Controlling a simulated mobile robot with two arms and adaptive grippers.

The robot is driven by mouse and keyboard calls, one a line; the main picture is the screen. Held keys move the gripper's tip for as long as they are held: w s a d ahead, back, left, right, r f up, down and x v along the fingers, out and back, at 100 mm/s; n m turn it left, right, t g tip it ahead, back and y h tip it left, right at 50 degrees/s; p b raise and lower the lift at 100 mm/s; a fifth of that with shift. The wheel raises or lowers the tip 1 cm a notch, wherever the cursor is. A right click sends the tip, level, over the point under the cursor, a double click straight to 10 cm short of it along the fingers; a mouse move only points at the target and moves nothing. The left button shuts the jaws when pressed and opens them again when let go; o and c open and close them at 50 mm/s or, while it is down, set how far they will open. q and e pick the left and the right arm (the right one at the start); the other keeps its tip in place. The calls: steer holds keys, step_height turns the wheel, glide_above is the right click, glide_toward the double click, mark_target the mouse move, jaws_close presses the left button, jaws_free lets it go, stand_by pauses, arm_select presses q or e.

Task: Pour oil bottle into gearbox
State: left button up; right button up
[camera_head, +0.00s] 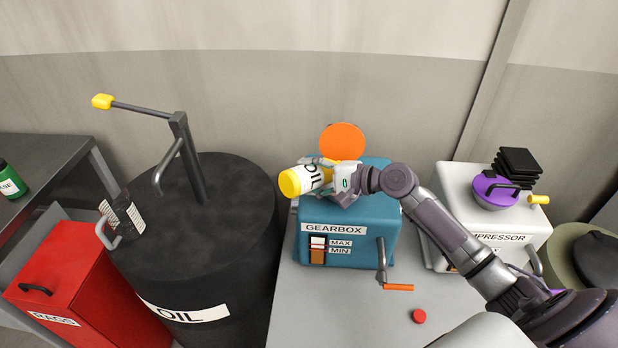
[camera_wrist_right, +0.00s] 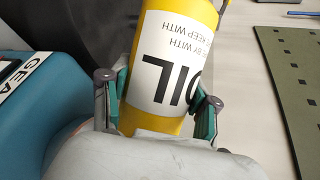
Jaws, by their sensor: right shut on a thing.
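The oil bottle (camera_head: 294,182) is yellow with a white label reading OIL. It is tilted over to the left, above the back left part of the gearbox. In the right wrist view the bottle (camera_wrist_right: 172,65) lies between both fingers. My right gripper (camera_head: 330,177) is shut around it. The teal gearbox (camera_head: 345,240) stands on a light table, with a MAX/MIN gauge (camera_head: 318,249) and an orange-handled crank on its front. An orange disc (camera_head: 342,141) stands up behind the gripper. The gripper hides much of the gearbox top, and no opening is visible. My left gripper is not in view.
A black OIL drum (camera_head: 205,245) with a pump lever stands left of the gearbox, beside a red rags bin (camera_head: 75,290). A white compressor (camera_head: 460,195) stands to the right, partly behind my right arm. A red cap-like disc (camera_head: 419,316) lies on the table front.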

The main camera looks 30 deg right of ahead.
step_height(320, 180, up, 3)
steer(key=n+h+p, duration=0.3)
steer(key=n+p, duration=0.1)
steer(key=p, duration=0.7)
steer(key=shift+a+f+h+p, duration=0.1)
steer(key=shift+f+h+p, duration=0.05)
steer(key=shift+h+p, duration=0.3)
steer(key=shift+n+h+b, duration=0.25)
steer(key=shift+n+b, duration=0.1)
steer(key=shift+n, duration=0.15)
steer(key=shift+r+n+h, duration=0.2)
steer(key=shift+n+h, duration=0.2)
